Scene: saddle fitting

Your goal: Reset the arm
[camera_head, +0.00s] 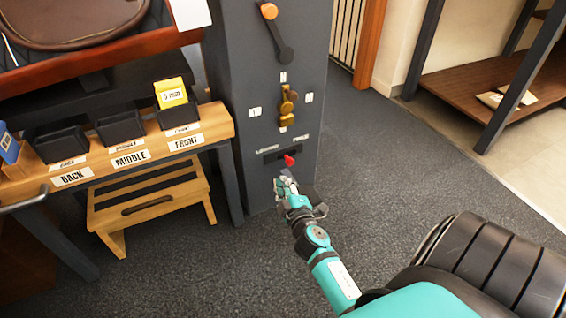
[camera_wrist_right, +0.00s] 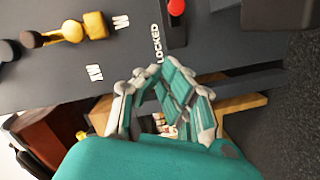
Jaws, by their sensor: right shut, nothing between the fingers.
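My right gripper (camera_head: 286,184) is shut and empty, in front of the lower part of a dark grey column (camera_head: 235,110). It is just below a red knob (camera_head: 289,160) in a slot on that column. In the right wrist view my fingers (camera_wrist_right: 153,74) come close together near the LOCKED label (camera_wrist_right: 156,42), and the red knob (camera_wrist_right: 176,8) shows at the top edge. Whether the fingers touch the column is hard to tell. My left gripper is not in view.
A brass handle (camera_head: 287,101) and a lever with an orange knob (camera_head: 269,11) stick out of the column above. A wooden bench (camera_head: 215,122) with labelled black bins and a step stool (camera_head: 150,208) stand at left. The carpet (camera_head: 400,160) at right is clear.

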